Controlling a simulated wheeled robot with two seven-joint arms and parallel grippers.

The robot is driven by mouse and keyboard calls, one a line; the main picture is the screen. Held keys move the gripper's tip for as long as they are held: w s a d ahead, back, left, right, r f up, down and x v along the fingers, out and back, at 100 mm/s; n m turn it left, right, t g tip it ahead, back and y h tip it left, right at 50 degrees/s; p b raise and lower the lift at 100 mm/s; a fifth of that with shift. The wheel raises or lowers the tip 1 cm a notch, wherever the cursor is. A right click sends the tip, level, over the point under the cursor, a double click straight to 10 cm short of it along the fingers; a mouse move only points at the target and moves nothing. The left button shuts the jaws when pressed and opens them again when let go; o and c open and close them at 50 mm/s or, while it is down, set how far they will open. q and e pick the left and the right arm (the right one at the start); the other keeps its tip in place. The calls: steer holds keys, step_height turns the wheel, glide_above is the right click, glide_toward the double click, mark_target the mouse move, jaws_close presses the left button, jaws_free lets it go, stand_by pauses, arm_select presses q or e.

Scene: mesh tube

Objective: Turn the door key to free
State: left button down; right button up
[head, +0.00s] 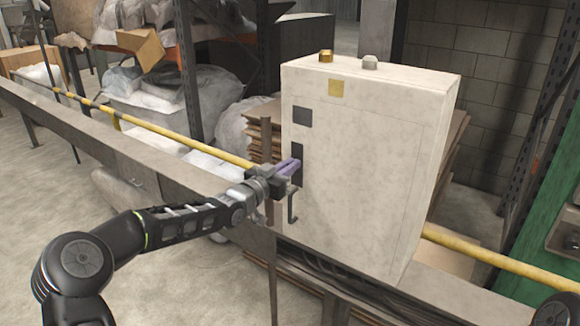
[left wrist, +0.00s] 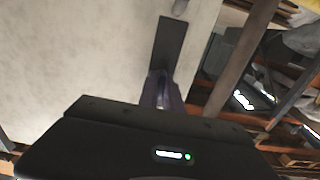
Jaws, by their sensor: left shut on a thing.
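A pale cabinet (head: 365,160) stands in the middle of the head view, with a tall dark plate (head: 297,158) on its front near the left edge. The plate also shows in the left wrist view (left wrist: 168,45). My left gripper (head: 291,166) has purple fingers that reach the lower part of this plate. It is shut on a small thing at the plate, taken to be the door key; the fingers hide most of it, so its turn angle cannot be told. A pale glint (left wrist: 160,96) shows between the fingers in the left wrist view. My right gripper is out of view.
A dark hook-shaped handle (head: 292,206) is just below the gripper. A dark square (head: 303,117) and a yellow square (head: 336,88) are higher on the front. A brass piece (head: 326,56) and a grey piece (head: 370,62) sit on top. A yellow rail (head: 175,135) runs behind my arm.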

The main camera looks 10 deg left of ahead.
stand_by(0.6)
arm_select(q)
steer(key=shift+f+m+b, duration=0.15)
steer(key=shift+m+b, duration=0.55)
steer(key=shift+b, duration=0.45)
steer(key=m+b, duration=0.3)
steer(key=shift+d, duration=0.1)
steer(key=m+b, duration=0.2)
steer(key=m, duration=0.1)
steer(key=m+b, duration=0.4)
steer(key=m, duration=0.1)
steer(key=shift+d, duration=0.1)
steer(key=m+b, duration=0.2)
steer(key=m, duration=0.3)
steer(key=shift+b, duration=0.3)
steer(key=shift+m, duration=0.4)
steer(key=c, duration=1.5)
jaws_free()
steer(key=shift+s, duration=0.15)
